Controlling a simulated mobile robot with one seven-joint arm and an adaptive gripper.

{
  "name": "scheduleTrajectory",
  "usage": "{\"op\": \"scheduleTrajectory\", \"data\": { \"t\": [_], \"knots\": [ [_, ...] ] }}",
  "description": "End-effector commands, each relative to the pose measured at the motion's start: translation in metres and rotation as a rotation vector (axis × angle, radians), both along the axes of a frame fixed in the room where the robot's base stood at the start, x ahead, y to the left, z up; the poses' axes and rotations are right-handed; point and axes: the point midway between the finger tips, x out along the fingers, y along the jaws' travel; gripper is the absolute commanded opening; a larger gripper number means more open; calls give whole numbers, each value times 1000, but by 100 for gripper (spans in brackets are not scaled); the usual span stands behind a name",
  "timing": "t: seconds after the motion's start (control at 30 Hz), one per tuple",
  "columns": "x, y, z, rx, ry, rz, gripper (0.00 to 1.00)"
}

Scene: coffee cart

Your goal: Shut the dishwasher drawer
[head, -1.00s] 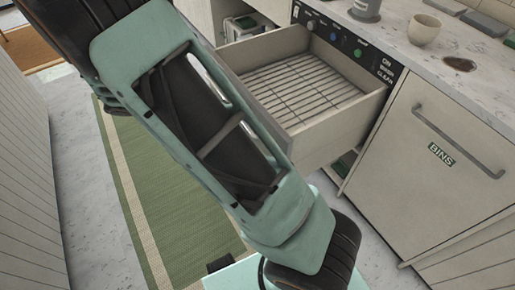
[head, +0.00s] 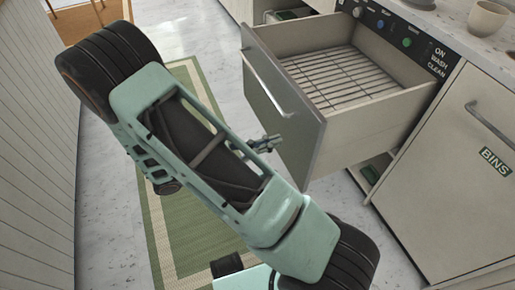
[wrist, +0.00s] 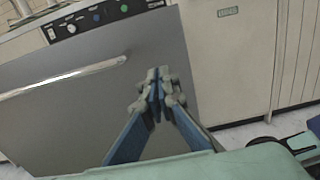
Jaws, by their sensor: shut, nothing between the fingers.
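The dishwasher drawer (head: 350,135) is pulled well out from the counter, with an empty wire rack (head: 335,78) inside. Its grey front panel (head: 290,130) carries a long bar handle (head: 268,85). In the wrist view the front panel (wrist: 85,115) and the handle (wrist: 65,77) fill the left and middle. My gripper (head: 268,143) is on the outer side of the panel, close to it, low and right of the handle. In the wrist view my gripper (wrist: 154,82) has its fingers together and empty, in front of the panel. I cannot tell whether the fingertips touch the panel.
A control strip (head: 400,38) with knobs and buttons runs under the counter top. A bins door (head: 455,190) with a handle is at the right. A wooden cup (head: 487,18) stands on the counter. A green rug (head: 190,225) lies on the floor.

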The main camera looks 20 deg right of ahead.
Motion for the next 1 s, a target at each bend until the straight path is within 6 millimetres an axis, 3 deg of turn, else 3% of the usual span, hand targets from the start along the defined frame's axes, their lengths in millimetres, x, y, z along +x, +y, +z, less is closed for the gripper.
{"op": "scheduleTrajectory", "data": {
  "t": [0.2,0.4,1.0],
  "knots": [
    [2,-44,-3,0,-1,-4,0],
    [5,-66,-2,1,-1,-2,0],
    [7,-72,0,1,-2,-1,0]
  ]
}}
